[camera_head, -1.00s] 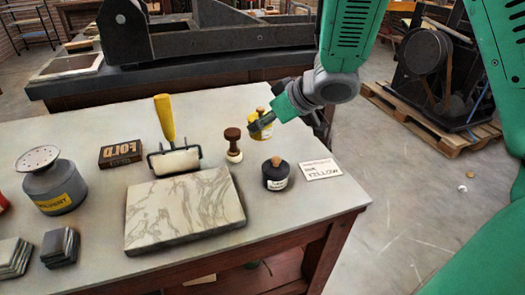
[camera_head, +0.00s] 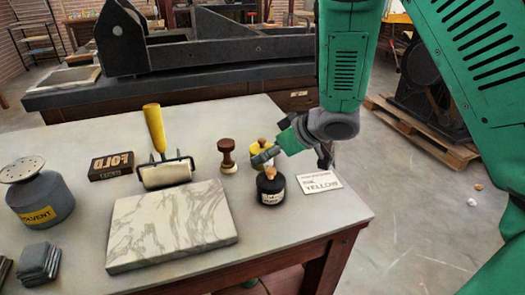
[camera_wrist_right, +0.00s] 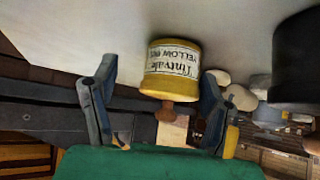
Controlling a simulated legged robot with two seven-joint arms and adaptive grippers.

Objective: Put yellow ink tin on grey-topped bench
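The yellow ink tin (camera_head: 257,147) stands on the near pale grey table top, with a brown knob on its lid. In the head view my right gripper (camera_head: 266,155) partly hides it. The right wrist view, turned upside down, shows the tin (camera_wrist_right: 172,62) with its "YELLOW INK" label between the two spread fingers. The near table (camera_head: 80,135) has a pale grey top, and the bench behind (camera_head: 200,82) a dark grey one. My left gripper is out of view.
A black tin (camera_head: 271,190) stands close in front of the yellow tin. A stamp (camera_head: 227,155), roller (camera_head: 165,174), marble slab (camera_head: 170,225) and "YELLOW" card (camera_head: 320,183) are nearby. A solvent can (camera_head: 40,200) stands left. A press (camera_head: 210,38) occupies the back bench.

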